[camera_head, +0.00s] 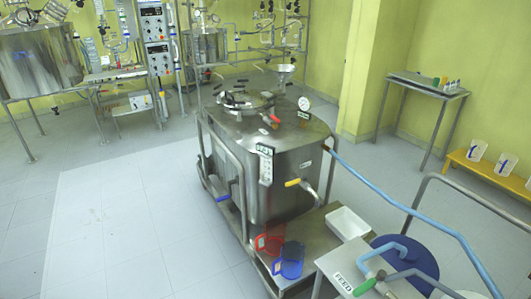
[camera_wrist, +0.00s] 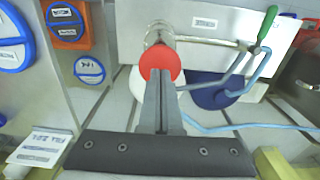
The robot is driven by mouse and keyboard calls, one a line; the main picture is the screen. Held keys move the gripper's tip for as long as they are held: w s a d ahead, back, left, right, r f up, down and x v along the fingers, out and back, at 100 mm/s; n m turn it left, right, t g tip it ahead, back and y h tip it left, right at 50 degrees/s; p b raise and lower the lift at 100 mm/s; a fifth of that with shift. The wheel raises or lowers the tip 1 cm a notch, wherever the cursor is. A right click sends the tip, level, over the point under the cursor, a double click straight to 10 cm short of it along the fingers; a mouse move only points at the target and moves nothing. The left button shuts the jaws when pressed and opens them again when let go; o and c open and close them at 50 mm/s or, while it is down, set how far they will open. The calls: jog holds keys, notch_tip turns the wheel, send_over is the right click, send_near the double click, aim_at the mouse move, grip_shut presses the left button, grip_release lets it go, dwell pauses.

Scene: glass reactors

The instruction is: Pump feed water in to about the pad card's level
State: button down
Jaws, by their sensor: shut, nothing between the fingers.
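My gripper (camera_wrist: 159,78) is shut and empty in the wrist view. Its fingertips overlap the lower part of a round red knob or cap (camera_wrist: 160,56) on a metal fitting; I cannot tell whether they touch. A white card (camera_wrist: 40,148) at lower left has print too small to read surely; it may be the pad card. In the head view, the steel vessel (camera_head: 285,180) stands in the middle, with a gauge (camera_head: 304,104) on top. The feed stand (camera_head: 343,283) is at lower right, beside the blue drum (camera_head: 410,262). A blue hose (camera_head: 400,205) runs from the vessel side. The water level is not visible.
Red (camera_head: 270,240) and blue (camera_head: 291,262) jugs and a white tray (camera_head: 348,222) sit on the low steel shelf by the vessel. A green handle (camera_wrist: 267,24) shows at upper right. The floor at left is clear.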

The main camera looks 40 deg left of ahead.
jog(key=shift+f+b, duration=2.75)
jog(key=shift+f, duration=1.5)
notch_tip(320, 180, up, 10)
jog(key=p, duration=0.6)
jog(key=shift+f+p, duration=0.25)
jog(key=shift+p, duration=0.15)
notch_tip(320, 180, up, 6)
jog(key=p, duration=0.4)
